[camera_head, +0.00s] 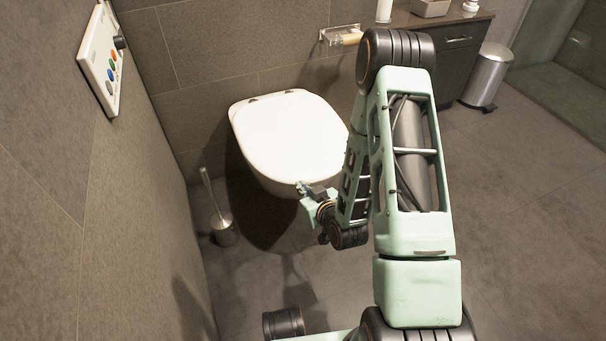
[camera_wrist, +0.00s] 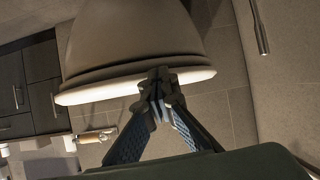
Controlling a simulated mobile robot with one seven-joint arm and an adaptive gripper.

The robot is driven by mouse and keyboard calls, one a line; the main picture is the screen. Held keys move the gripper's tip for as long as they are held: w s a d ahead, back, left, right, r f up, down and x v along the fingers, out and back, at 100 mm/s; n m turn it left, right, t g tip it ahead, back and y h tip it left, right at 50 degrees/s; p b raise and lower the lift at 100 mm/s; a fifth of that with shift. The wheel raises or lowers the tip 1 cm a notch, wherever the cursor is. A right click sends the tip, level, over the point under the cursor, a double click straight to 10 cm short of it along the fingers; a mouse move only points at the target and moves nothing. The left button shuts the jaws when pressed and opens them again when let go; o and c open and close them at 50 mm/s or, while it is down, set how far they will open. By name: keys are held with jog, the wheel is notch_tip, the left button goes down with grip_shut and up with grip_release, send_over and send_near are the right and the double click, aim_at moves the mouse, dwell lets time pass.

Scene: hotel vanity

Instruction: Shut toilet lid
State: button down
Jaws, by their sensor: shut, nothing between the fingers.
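The toilet (camera_head: 262,183) hangs on the back wall at the centre left in the head view. Its white lid (camera_head: 285,135) lies flat and down over the bowl, with its hinges at the wall. My gripper (camera_head: 303,187) is at the front edge of the lid, low and to the right of its tip. In the wrist view, the bowl's underside (camera_wrist: 135,35) is at the top and the pale rim and lid edge (camera_wrist: 100,90) lies below it. My gripper's fingertips (camera_wrist: 162,80) are together and empty, overlapping that edge. I cannot tell whether they touch it.
A toilet brush (camera_head: 223,228) stands on the floor left of the toilet. A paper holder (camera_head: 341,36) is on the back wall. A dark cabinet (camera_head: 456,42) and a metal bin (camera_head: 489,75) are at the back right. Floor at the right is clear.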

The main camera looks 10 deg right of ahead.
notch_tip(320, 180, up, 10)
dwell(0.6)
jog(key=shift+w, duration=0.15)
